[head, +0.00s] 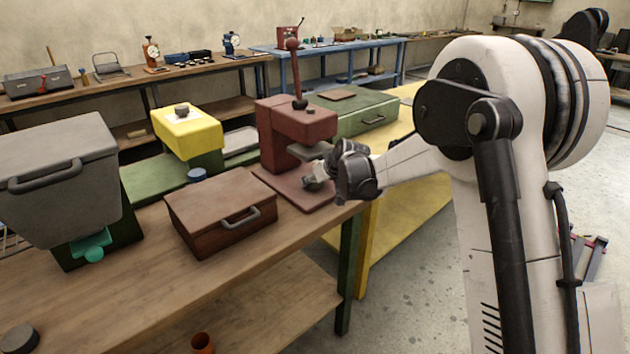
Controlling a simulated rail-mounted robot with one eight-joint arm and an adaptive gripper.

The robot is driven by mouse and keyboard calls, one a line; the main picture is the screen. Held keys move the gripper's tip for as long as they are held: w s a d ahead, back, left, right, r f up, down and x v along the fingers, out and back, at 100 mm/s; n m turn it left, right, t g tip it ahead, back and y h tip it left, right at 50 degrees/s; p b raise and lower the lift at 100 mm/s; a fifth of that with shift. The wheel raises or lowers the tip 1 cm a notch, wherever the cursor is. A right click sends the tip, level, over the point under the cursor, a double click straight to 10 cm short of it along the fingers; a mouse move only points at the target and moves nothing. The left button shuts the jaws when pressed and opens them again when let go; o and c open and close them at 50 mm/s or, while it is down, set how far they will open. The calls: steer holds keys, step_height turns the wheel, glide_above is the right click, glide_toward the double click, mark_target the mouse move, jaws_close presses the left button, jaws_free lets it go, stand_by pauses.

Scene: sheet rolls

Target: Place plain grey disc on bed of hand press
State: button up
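The hand press (303,128) is dark red, with a ball-topped lever, and stands at the right end of the wooden bench. Its bed (290,186) is a flat red-brown plate low at its front. My gripper (312,183) reaches in from the right, with its fingertips low over the bed, under the press's grey ram plate (310,151). The fingers are small and partly hidden by the wrist. I cannot tell whether they are open or shut, or whether a disc is between them. A dark grey disc (20,339) lies on the bench at the bottom left.
A brown box with a handle (222,210) stands just left of the bed. A yellow-topped green machine (187,132) and a grey-lidded machine (62,175) stand further left. A green case (352,108) is behind the press. The bench front (150,270) is mostly clear.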

steer(key=shift+f, duration=0.2)
steer(key=o, duration=1.3)
steer(key=shift+c, duration=0.2)
